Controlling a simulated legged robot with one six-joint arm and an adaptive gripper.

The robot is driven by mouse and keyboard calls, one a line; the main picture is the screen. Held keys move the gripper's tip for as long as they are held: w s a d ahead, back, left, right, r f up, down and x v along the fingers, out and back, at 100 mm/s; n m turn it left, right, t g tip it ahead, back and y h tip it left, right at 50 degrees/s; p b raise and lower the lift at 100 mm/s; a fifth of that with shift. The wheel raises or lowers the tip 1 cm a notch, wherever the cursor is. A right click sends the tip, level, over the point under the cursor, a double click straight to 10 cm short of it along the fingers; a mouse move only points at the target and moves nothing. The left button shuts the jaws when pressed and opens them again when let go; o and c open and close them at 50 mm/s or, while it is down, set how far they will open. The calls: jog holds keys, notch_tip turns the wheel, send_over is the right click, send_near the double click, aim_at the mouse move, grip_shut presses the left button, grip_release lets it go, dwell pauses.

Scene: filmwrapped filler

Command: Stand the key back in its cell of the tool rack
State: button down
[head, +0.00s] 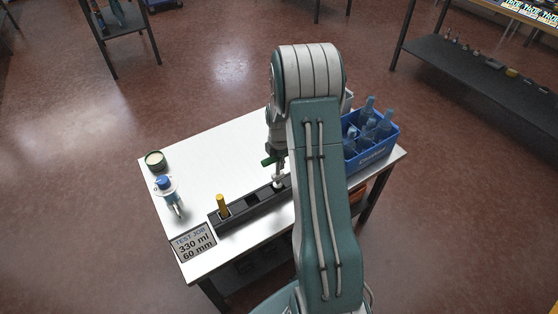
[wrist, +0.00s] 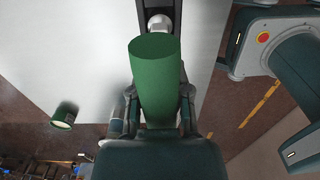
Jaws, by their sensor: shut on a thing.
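My gripper (head: 278,152) is shut on a green cylinder, which I take to be the key's handle (head: 268,161). In the wrist view the green handle (wrist: 155,85) fills the middle between the fingers (wrist: 160,108), its flat end facing the camera. The rest of the key is hidden behind it. The tool rack (head: 245,208) is a long dark bar on the white table, just below my gripper. A yellow-handled tool (head: 222,205) stands in its left part. A pale round knob (head: 278,183) shows at the rack under my gripper, also in the wrist view (wrist: 159,23).
A blue crate of bottles (head: 370,140) stands at the right of the table (head: 205,160), partly behind my arm. A job sign (head: 193,243) is at the front left corner.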

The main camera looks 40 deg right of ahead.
jog(key=shift+f, duration=1.5)
jog(key=shift+c, duration=2.4)
grip_release()
jog(key=shift+r, duration=0.1)
notch_tip(320, 180, up, 10)
jog(key=shift+w+r, duration=0.1)
jog(key=shift+r, duration=0.75)
